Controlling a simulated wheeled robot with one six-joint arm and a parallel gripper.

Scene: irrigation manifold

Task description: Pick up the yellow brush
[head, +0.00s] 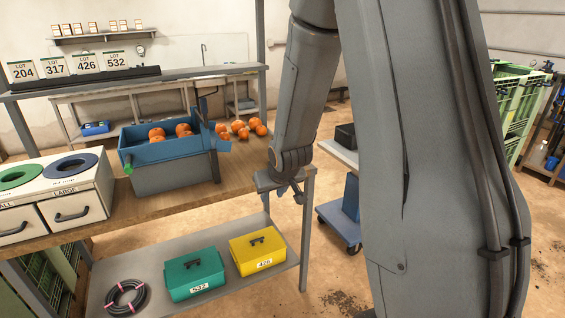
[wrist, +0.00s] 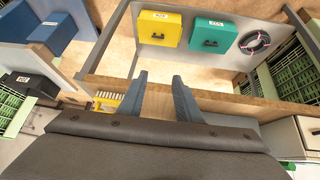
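A yellow brush-like thing (wrist: 106,101) with a row of pale teeth or bristles shows in the wrist view, just left of my left-hand finger, which seems to cover part of it. It lies near the wooden bench edge; I cannot tell what it rests on. My gripper (wrist: 160,78) is open, its two grey fingers apart with nothing between them. In the head view my arm hangs down at the right end of the bench, and I cannot make out the brush there.
The wooden bench (head: 130,205) carries a blue bin (head: 165,153) with orange produce, and loose produce lies behind. A yellow case (head: 257,251), a green case (head: 194,273) and a coiled hose (head: 125,298) sit on the lower shelf. A blue cart (head: 342,222) stands to the right.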

